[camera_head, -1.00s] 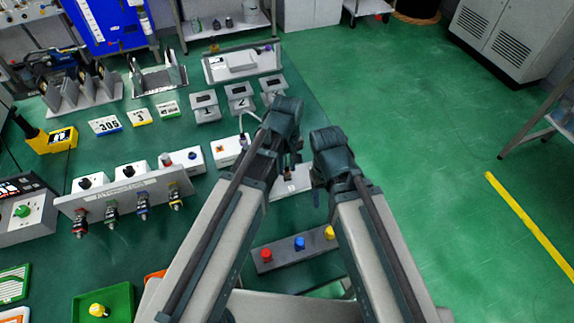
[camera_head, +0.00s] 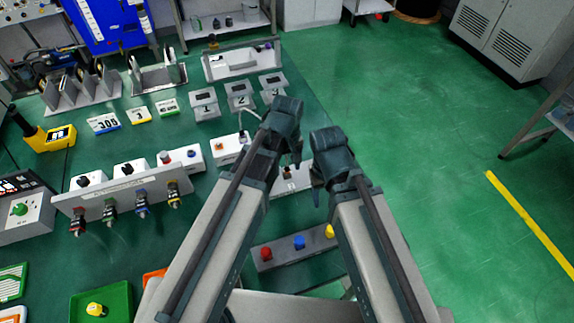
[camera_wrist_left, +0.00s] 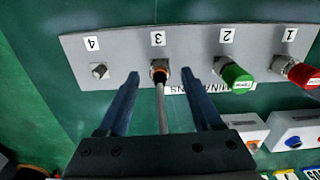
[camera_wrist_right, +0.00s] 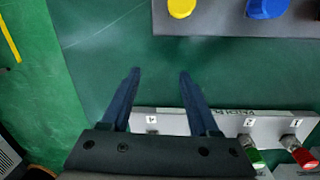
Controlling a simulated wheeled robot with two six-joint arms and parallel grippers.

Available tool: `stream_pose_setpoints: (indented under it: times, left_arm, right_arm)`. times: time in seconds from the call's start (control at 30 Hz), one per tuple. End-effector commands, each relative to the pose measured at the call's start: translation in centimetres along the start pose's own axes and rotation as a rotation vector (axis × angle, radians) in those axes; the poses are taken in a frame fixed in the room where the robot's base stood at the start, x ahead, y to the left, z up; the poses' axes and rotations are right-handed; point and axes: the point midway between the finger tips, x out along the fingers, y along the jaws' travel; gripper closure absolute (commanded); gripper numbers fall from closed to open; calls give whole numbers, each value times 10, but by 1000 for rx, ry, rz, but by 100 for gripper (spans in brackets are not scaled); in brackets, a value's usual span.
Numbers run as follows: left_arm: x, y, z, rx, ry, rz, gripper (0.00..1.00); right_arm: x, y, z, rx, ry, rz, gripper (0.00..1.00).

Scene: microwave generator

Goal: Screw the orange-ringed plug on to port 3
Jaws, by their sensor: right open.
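In the left wrist view a grey panel (camera_wrist_left: 120,42) carries upside-down numbers 1 to 4. The orange-ringed plug (camera_wrist_left: 160,75) is at port 3 (camera_wrist_left: 158,60), its grey cable running towards my gripper; I cannot tell how far it is screwed on. My left gripper (camera_wrist_left: 160,78) is open, one finger on each side of the plug, with gaps between. My right gripper (camera_wrist_right: 158,71) is open and empty in the right wrist view, apart from the panel (camera_wrist_right: 173,123). In the head view the panel (camera_head: 293,182) is partly hidden by my arms.
Port 4 (camera_wrist_left: 99,71) is bare. A green cap (camera_wrist_left: 237,78) is on port 2 and a red cap (camera_wrist_left: 301,74) on port 1. A grey bar with red (camera_head: 265,253), blue (camera_head: 299,242) and yellow knobs is nearer me. Green floor lies open at the right.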

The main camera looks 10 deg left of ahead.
Motion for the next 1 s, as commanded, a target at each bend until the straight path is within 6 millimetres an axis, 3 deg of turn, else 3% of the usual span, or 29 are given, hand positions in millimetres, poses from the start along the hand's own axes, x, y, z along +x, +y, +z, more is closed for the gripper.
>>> stream_pose_setpoints:
  times: [0.47, 0.67, 1.0]
  left_arm:
    - [-8, 0, 0, 0, 0, 0, 34]
    - [-29, 0, 0, 0, 0, 0, 34]
    - [-81, 0, 0, 0, 0, 0, 34]
  right_arm:
    - [-8, 1, 0, 0, 0, 0, 38]
    - [-29, 3, 2, 0, 0, 0, 38]
    - [-80, 8, 5, 0, 0, 0, 38]
